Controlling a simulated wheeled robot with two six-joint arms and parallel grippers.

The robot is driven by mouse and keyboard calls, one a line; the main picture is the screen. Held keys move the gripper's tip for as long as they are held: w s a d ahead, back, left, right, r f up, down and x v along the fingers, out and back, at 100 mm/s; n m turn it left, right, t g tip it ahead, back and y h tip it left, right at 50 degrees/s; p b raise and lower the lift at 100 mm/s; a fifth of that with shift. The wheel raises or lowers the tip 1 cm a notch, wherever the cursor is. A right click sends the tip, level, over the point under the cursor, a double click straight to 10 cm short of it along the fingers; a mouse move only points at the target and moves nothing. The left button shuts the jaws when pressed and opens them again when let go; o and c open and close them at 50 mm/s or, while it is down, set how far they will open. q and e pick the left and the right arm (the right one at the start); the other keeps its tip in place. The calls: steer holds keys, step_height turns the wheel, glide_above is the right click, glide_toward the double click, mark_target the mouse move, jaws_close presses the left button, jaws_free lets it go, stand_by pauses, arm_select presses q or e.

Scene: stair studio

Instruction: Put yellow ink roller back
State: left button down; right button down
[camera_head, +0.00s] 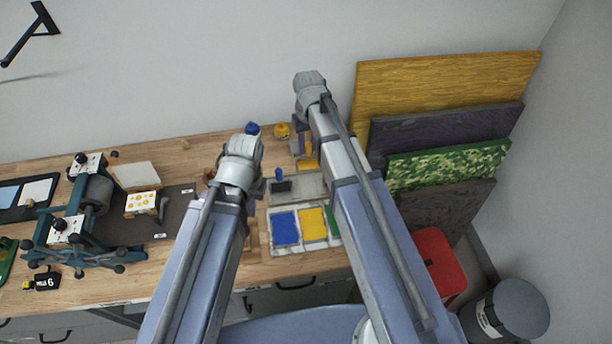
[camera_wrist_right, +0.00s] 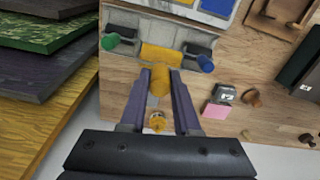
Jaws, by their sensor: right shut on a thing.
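The yellow ink roller (camera_wrist_right: 161,60) is in the right wrist view, with its yellow handle (camera_wrist_right: 160,80) between the fingers of my right gripper (camera_wrist_right: 160,76). My right gripper is shut on that handle. The roller's yellow head is at the middle of the grey roller rack (camera_wrist_right: 143,28), between the green and blue rollers; I cannot tell whether it rests on the rack or hovers just above it. In the head view the yellow roller (camera_head: 308,162) shows beside my right arm. My left gripper (camera_head: 236,182) is over the table left of the rack, its fingers mostly hidden.
The green-handled roller (camera_wrist_right: 110,41) and blue-handled roller (camera_wrist_right: 205,63) sit on either side. An ink slab (camera_head: 269,246) with blue, yellow and green patches lies in front of the rack. A press (camera_head: 95,195) stands left. Coloured boards (camera_head: 440,85) lean at right.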

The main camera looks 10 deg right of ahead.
mark_target(308, 159)
steer(key=shift+f+b, duration=3.15)
steer(key=shift+f, duration=0.1)
step_height(308, 159, down, 4)
steer(key=b, duration=0.3)
steer(key=shift+r+b, duration=0.25)
steer(key=shift+b, duration=0.1)
steer(key=shift+f+b, duration=0.55)
steer(key=shift+b, duration=0.05)
steer(key=c, duration=0.6)
jaws_free()
steer(key=shift+r, duration=0.1)
steer(key=shift+c, duration=0.2)
